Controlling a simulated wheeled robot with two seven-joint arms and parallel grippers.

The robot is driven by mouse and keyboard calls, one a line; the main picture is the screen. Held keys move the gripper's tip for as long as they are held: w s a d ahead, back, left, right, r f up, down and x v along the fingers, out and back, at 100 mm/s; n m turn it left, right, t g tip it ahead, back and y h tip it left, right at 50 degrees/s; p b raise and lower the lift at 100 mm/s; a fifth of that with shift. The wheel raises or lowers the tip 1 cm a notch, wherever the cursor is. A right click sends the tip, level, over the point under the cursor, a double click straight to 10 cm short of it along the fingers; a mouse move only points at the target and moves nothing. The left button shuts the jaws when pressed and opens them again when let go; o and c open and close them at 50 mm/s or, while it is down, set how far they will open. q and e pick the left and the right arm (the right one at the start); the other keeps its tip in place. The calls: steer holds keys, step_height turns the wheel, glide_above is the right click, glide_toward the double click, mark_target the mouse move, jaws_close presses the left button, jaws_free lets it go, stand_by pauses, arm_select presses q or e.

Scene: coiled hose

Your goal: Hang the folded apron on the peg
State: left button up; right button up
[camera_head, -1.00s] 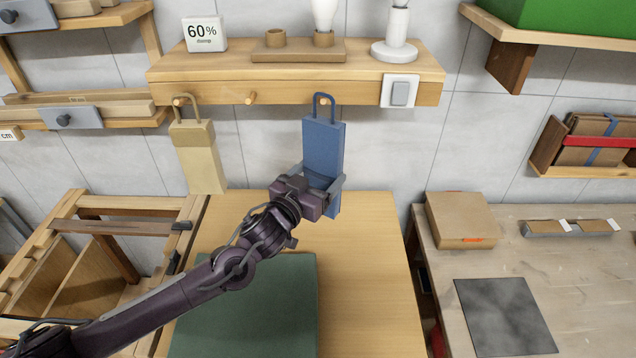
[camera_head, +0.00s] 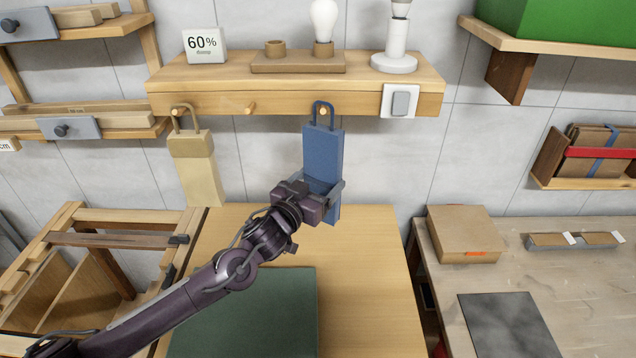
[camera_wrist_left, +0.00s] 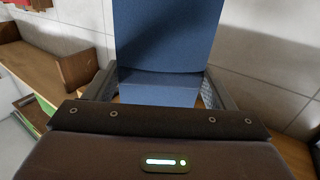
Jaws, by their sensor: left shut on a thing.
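The folded apron is a blue block-like bundle (camera_head: 323,152) with a dark blue loop (camera_head: 316,106) on top, hanging upright in front of the shelf's front board. A round peg tip (camera_head: 322,111) shows inside the loop's opening; I cannot tell for sure whether the loop is around the peg or only in front of it. My left gripper (camera_head: 325,190) is shut on the apron's lower part. In the left wrist view the blue apron (camera_wrist_left: 165,35) fills the space between the fingers. My right gripper is not in view.
A beige bundle (camera_head: 192,165) hangs from the left peg; the middle peg (camera_head: 249,108) is bare. A light switch (camera_head: 399,101) is right of the apron. The wooden table (camera_head: 365,270) below has a green mat (camera_head: 250,312). A cardboard box (camera_head: 462,233) stands on the right bench.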

arm_select(q)
steer(key=o, duration=1.1)
steer(key=shift+o, duration=0.2)
steer(key=shift+s, duration=0.15)
